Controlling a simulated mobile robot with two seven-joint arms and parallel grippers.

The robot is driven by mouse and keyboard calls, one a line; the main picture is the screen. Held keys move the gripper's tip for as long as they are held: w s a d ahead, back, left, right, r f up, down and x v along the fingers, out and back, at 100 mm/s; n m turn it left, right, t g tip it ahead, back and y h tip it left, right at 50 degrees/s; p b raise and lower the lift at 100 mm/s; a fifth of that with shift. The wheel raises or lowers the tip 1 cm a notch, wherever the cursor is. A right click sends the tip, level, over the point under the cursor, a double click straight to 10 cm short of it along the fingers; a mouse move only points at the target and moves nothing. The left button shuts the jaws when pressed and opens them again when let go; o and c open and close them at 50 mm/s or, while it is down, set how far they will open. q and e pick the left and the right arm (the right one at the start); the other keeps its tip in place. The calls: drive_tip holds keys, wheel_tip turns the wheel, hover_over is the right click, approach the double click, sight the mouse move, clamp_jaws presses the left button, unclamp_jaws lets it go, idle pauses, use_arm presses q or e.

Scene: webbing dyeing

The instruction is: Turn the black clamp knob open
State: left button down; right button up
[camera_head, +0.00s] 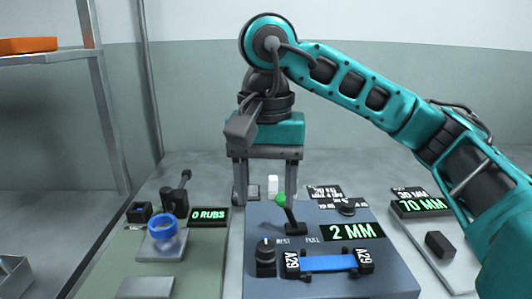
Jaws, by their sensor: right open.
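My right gripper (265,188) hangs pointing down above the back of the blue-grey panel (388,282). Its two fingers are spread wide and hold nothing. A black knob with a pale mark (265,249) stands on a black block at the panel's front left, nearer the camera than the gripper. A second, low black knob (346,207) is at the back right of the panel. I cannot tell for sure which is the clamp knob. A blue webbing strip (328,263) lies between two black end blocks marked A29. My left gripper is out of view.
A green-tipped lever (283,201) stands near the right finger. A "2 MM" display (352,231) is on the panel. A blue ring (162,227) and a "0 RUBS" display (209,216) are left. A "70 MM" display (421,205) is right.

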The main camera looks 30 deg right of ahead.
wheel_tip(320, 180, up, 3)
drive_tip(key=shift+r+p, duration=0.1)
drive_tip(key=shift+p, duration=0.25)
idle(0.4)
